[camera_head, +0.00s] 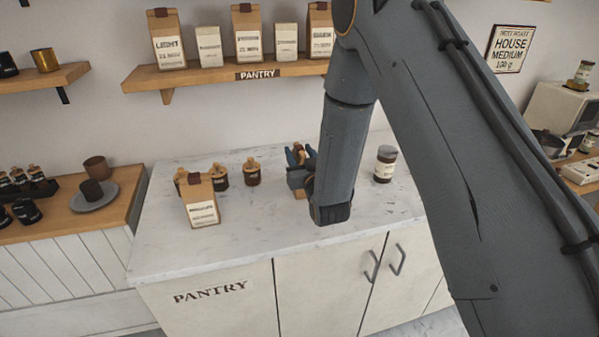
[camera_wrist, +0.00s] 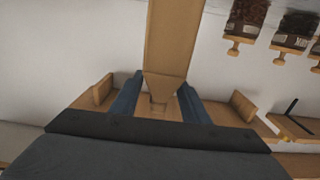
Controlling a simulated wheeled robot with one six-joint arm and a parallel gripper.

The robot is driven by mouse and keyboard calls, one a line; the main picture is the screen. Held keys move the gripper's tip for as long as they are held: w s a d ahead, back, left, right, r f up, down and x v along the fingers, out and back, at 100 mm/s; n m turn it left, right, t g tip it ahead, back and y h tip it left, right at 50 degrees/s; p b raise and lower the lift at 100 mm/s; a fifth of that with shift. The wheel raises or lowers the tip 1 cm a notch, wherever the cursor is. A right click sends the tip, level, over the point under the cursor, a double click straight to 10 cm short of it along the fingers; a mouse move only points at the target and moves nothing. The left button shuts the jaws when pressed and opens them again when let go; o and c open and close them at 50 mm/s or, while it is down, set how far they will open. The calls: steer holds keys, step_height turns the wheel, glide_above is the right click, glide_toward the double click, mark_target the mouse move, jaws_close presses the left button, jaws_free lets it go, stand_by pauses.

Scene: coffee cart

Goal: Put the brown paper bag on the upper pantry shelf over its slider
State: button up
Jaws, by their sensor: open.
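A brown paper bag (camera_head: 200,203) with a cream label stands upright on the marble pantry counter (camera_head: 235,245), at its front left. My gripper (camera_head: 298,165) is farther right, low over the counter and partly hidden by my arm. In the wrist view its two blue fingers (camera_wrist: 158,100) are open, one on each side of a plain brown block with a tapered end (camera_wrist: 175,45), which looks like a second bag; only slivers of brown show by the gripper in the head view. The upper pantry shelf (camera_head: 215,75) holds a row of brown and white bags.
Several dark jars with wooden lids (camera_head: 252,172) stand left of my gripper and behind the labelled bag. The counter's front middle is clear. A side counter with a plate (camera_head: 95,203) is at left.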

jaws_close()
steer(key=shift+r, duration=0.15)
